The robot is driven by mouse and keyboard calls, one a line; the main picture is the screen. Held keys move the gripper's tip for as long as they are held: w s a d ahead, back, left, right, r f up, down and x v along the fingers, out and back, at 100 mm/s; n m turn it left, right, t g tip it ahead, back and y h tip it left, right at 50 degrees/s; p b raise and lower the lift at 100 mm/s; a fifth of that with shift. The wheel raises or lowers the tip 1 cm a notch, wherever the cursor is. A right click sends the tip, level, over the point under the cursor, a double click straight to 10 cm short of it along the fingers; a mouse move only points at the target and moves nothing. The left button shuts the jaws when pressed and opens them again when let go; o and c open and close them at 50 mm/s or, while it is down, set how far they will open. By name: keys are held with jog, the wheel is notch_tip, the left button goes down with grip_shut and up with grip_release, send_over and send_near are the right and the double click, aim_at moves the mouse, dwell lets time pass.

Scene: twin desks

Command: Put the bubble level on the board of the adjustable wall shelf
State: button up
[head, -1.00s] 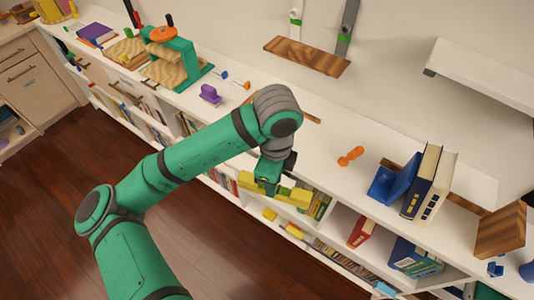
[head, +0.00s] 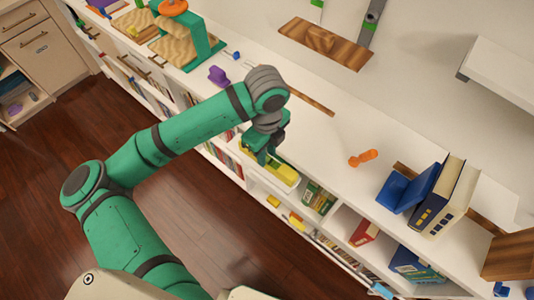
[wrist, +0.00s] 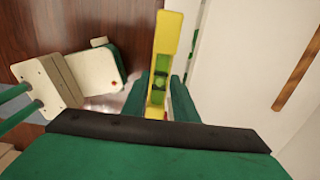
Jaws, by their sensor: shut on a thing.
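My gripper (head: 266,156) is shut on the yellow bubble level (head: 285,173), in front of the long white desk's edge. In the wrist view the level (wrist: 168,36) stands between my two green fingers (wrist: 160,92), and its green vial shows near the fingertips. Part of the level is hidden by my gripper in the head view. The wooden board (head: 345,51) of the adjustable wall shelf is fixed to the wall, up and right of my gripper and well apart from the level. Nothing clearly separate shows on the board.
On the white top (head: 315,135) lie an orange tool (head: 363,158) and a thin brown strip (head: 310,101). Blue bookends (head: 410,188) with books stand at right. A white wall shelf (head: 505,75) is at upper right. A green press (head: 203,45) and a purple object (head: 218,75) stand at left.

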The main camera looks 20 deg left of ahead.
aim_at(267, 155)
jog(key=shift+w+a+f, duration=0.25)
jog(key=shift+w+f, duration=0.35)
jog(key=shift+f, duration=0.65)
jog(key=shift+w+a+f, duration=0.2)
jog(key=shift+w+f, duration=0.35)
jog(key=shift+f, duration=0.75)
jog(key=shift+w+a+f, duration=0.25)
jog(key=shift+w+f, duration=0.35)
jog(key=shift+f, duration=0.65)
jog(key=shift+f, duration=0.1)
jog(key=o, duration=0.8)
notch_tip(267, 155, up, 12)
jog(key=shift+r, duration=0.15)
